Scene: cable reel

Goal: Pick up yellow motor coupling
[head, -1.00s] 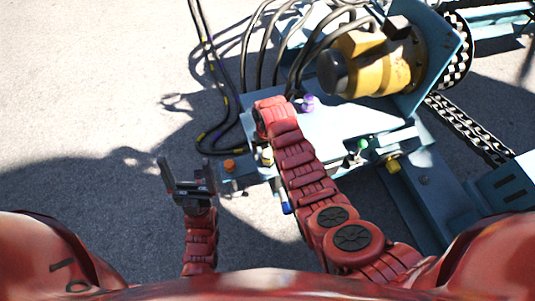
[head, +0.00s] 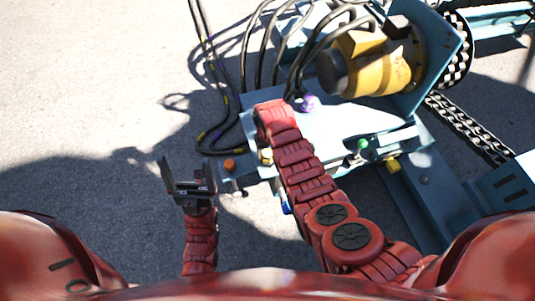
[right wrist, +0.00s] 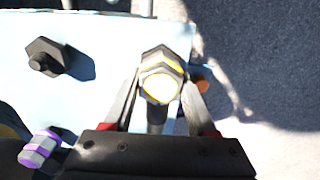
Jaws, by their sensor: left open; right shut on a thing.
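The yellow motor coupling (right wrist: 161,78) is a hex-shaped fitting with a bright yellow face, in the middle of the right wrist view. My right gripper (right wrist: 163,88) is shut on it, one finger on each side. A dark hose or rod shows just below it. In the head view a yellow fitting (head: 266,156) shows beside my right arm's end, at the near left of the pale blue machine plate; the right gripper's fingers are hidden there. My left gripper (head: 187,170) is open and empty over the ground, left of the plate.
An orange fitting (head: 230,165) is close by on the left. A purple fitting (head: 308,103), a green one (head: 362,145) and another yellow one (head: 392,165) are around the plate (head: 350,122). Black cables and the yellow motor (head: 375,68) stand behind. Ground at left is clear.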

